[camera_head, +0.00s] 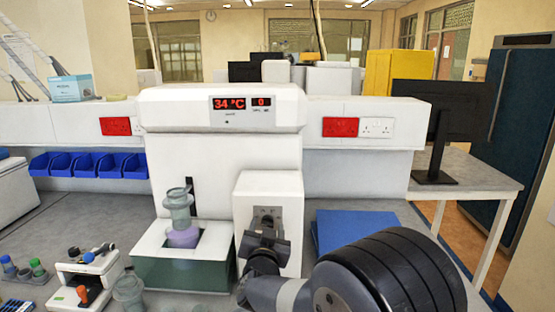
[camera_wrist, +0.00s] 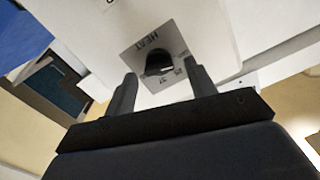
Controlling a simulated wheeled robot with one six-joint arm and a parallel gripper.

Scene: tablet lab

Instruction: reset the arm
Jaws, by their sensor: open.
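My gripper (camera_head: 266,228) is in front of the white lower box of a heating machine (camera_head: 220,170). In the wrist view my gripper (camera_wrist: 162,76) is open, with nothing between its two dark fingers. A black knob (camera_wrist: 159,63) on a grey plate shows beyond and between the fingertips. The fingers look apart from the knob, though the exact gap is hard to tell. My dark arm comes in from the lower right of the head view and hides part of the bench.
A glass vessel (camera_head: 181,234) with purple contents stands in the machine's green-fronted bath (camera_head: 180,272), left of my gripper. Another clear glass vessel (camera_head: 129,290) stands at front left. A blue flat object (camera_head: 355,226) lies right of the machine. A monitor (camera_head: 440,115) stands further right.

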